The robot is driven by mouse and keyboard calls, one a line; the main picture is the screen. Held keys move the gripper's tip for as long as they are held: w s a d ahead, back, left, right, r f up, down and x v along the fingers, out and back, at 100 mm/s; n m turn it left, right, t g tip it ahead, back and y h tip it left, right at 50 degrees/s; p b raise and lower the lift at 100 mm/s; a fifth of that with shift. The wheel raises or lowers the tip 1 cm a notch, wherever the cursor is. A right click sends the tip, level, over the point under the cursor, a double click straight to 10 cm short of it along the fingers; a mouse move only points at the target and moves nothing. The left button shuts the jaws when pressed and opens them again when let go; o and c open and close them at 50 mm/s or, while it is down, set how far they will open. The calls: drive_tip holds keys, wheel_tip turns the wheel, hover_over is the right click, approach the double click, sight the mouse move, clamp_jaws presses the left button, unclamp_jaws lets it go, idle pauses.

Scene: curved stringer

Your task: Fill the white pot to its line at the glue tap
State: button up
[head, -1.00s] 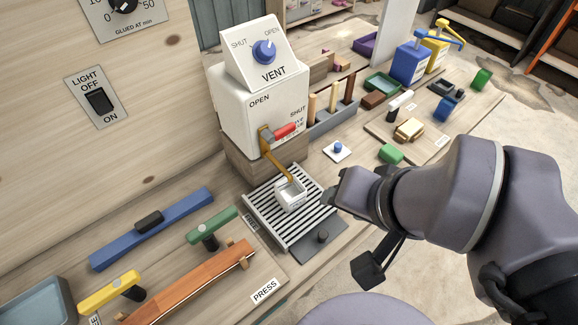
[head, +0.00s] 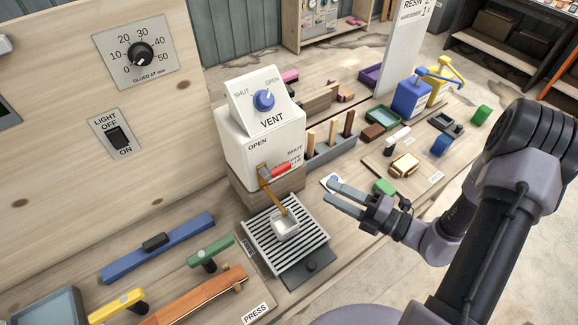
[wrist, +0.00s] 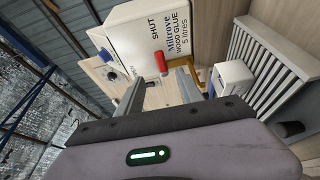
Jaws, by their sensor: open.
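The white pot (head: 285,229) stands upright on the slatted drip grate (head: 262,246) below the glue tap. It also shows in the wrist view (wrist: 234,73); its line is not readable. The tap's red handle (head: 281,171) sticks out to the right on the white glue tank (head: 250,143). An amber strip (head: 275,197) runs from the tap down to the pot; I cannot tell spout from flowing glue. My gripper (head: 330,188) is open and empty, right of the tap and pot, apart from both. In the wrist view the red handle (wrist: 161,62) appears between its fingertips.
A blue vent knob (head: 264,100) tops the tank. A grey holder (head: 330,147) with upright sticks stands behind my gripper. A green block (head: 384,187) lies close behind my gripper. Clamps and a "PRESS" label lie at the front left.

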sight(286, 170)
drive_tip(key=b+x, duration=0.1)
drive_tip(key=x, duration=1.2)
drive_tip(key=shift+w+a, duration=0.1)
drive_tip(key=shift+a, duration=0.25)
clamp_jaws()
idle(0.4)
